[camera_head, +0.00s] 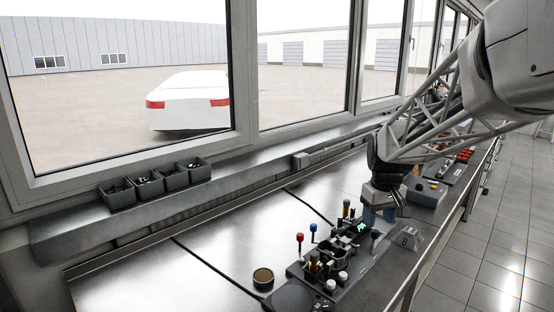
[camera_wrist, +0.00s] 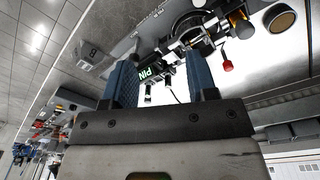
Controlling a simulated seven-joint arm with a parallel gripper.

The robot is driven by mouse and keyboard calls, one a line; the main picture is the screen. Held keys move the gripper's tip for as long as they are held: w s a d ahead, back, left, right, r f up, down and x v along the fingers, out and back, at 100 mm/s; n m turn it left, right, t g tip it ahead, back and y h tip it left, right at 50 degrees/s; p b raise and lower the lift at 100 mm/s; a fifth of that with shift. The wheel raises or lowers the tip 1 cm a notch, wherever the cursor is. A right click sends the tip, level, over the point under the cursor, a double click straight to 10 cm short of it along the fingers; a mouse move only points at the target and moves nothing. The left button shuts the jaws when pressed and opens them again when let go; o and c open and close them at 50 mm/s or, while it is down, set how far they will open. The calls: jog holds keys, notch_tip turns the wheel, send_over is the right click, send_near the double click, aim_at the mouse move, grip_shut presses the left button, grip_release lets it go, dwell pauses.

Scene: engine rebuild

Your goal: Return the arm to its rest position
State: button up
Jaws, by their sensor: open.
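My arm reaches in from the upper right of the head view, and my gripper (camera_head: 378,214) points down over the bench, at the right end of the engine fixture. In the wrist view my gripper (camera_wrist: 165,85) shows two blue fingers spread apart with no object held between them. The dark fixture (camera_head: 325,262) carries several small parts, red and blue knobs and a small display with green characters.
A round brown-topped part (camera_head: 263,277) lies left of the fixture. A small grey block marked 8 (camera_head: 408,238) stands right of my gripper. Several dark bins (camera_head: 148,183) line the window ledge. A grey box (camera_head: 426,191) stands farther along. The left bench surface (camera_head: 150,275) is clear.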

jog(key=s+a+m, duration=0.1)
jog(key=s+a, duration=0.1)
jog(key=s, duration=0.8)
jog(key=s+a+f+m+t, duration=0.1)
jog(key=s+a, duration=0.2)
jog(key=s, duration=0.7)
jog(key=s+a+m, duration=0.1)
jog(key=s+a, duration=0.1)
jog(key=s, duration=0.8)
jog(key=shift+s+a+f+t, duration=0.15)
jog(key=shift+s+a+t, duration=0.1)
jog(key=shift+t, duration=0.15)
